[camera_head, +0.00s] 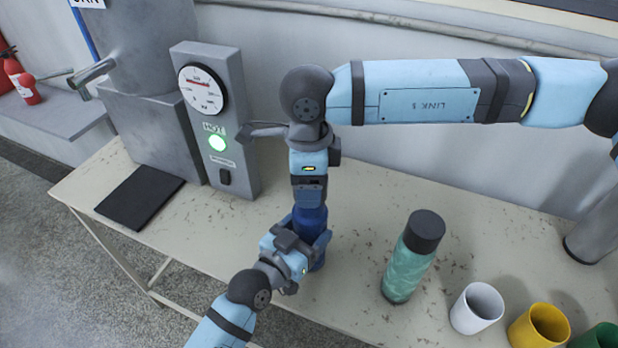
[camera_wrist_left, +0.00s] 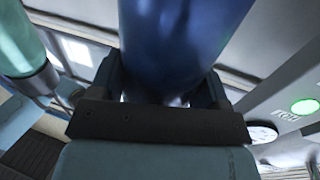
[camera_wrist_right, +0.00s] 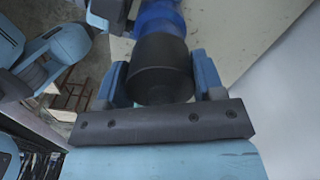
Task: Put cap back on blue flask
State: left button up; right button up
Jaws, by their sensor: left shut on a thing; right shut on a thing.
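The blue flask (camera_head: 311,221) is upright above the table, with its lower part beside my left gripper (camera_head: 296,245). In the left wrist view the flask (camera_wrist_left: 185,45) fills the space between the shut left fingers. My right gripper (camera_head: 309,190) points down from above the flask. In the right wrist view its fingers are shut on the black cap (camera_wrist_right: 160,68). The blue flask (camera_wrist_right: 160,18) shows just beyond the cap, roughly in line with it. In the head view the right gripper hides the cap. I cannot tell whether the cap is seated on the flask or only close to it.
A teal flask with a black lid (camera_head: 410,262) stands to the right. White (camera_head: 476,308), yellow (camera_head: 540,326) and green (camera_head: 597,338) cups stand at the front right. A grey dispenser with a gauge and green light (camera_head: 217,120) and a dark mat (camera_head: 140,197) are at left.

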aim_at(308, 224)
jog(key=shift+f, duration=0.9)
jog(key=shift+f, duration=0.5)
